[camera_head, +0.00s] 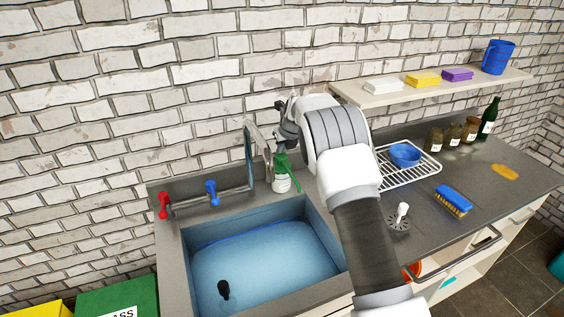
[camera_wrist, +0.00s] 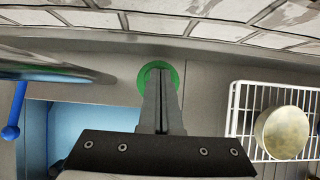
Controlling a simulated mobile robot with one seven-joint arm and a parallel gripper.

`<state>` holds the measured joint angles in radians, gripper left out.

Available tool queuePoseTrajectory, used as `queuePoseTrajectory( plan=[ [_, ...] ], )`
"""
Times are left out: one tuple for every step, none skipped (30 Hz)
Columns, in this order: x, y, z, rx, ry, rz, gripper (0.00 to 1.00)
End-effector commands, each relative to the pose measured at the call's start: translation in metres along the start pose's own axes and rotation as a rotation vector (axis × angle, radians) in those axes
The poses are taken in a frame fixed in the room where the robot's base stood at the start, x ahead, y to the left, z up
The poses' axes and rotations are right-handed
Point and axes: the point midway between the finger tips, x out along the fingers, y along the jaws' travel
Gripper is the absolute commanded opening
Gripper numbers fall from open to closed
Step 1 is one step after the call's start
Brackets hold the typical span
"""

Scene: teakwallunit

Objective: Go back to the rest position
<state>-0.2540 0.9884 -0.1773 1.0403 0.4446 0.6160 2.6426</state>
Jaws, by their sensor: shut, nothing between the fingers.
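My gripper (camera_head: 284,133) is raised over the back edge of the counter, close to the brick wall, left of the dish rack. In the wrist view its two fingers (camera_wrist: 160,75) are together, with nothing between them. A white bottle with a green top (camera_head: 283,178) stands on the counter behind the sink, just below my gripper in the head view. In the wrist view a green round part (camera_wrist: 143,82) shows behind the fingertips. I cannot tell whether they touch it. My arm hides part of the counter and the rack.
The sink (camera_head: 265,262) holds blue water and a dark object; a tap with red and blue handles (camera_head: 211,190) stands behind it. Right are a wire rack (camera_head: 425,171), blue bowl (camera_head: 405,154), brush (camera_head: 453,199), jars and green bottle (camera_head: 489,118). A shelf (camera_head: 385,98) juts from the wall.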

Motion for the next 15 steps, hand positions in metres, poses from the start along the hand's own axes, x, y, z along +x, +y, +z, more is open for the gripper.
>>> queuePoseTrajectory(
  plan=[
    [-0.006, 0.0, 0.003, 0.0, 0.002, 0.0, 0.0],
    [-0.008, 0.0, 0.005, 0.0, 0.002, 0.0, 0.0],
    [-0.012, 0.0, 0.007, 0.0, 0.002, 0.001, 0.0],
    [-0.014, 0.0, 0.008, 0.0, 0.002, 0.001, 0.0],
    [-0.016, 0.0, 0.009, 0.0, 0.002, 0.001, 0.0],
    [-0.018, 0.001, 0.011, 0.0, 0.002, 0.001, 0.0],
    [-0.019, 0.001, 0.011, 0.0, 0.001, 0.001, 0.0],
    [-0.02, 0.001, 0.012, 0.0, 0.001, 0.001, 0.0],
    [-0.02, 0.001, 0.012, 0.0, 0.001, 0.001, 0.0],
    [-0.02, 0.001, 0.012, 0.0, 0.001, 0.001, 0.0],
    [-0.019, 0.001, 0.011, 0.0, 0.001, 0.001, 0.0],
    [-0.019, 0.0, 0.011, 0.0, 0.001, 0.001, 0.0],
    [-0.019, 0.0, 0.011, 0.0, 0.001, 0.001, 0.0],
    [-0.019, 0.0, 0.012, 0.0, 0.001, 0.001, 0.0],
    [-0.019, 0.0, 0.012, 0.0, 0.0, 0.001, 0.0]
  ],
)
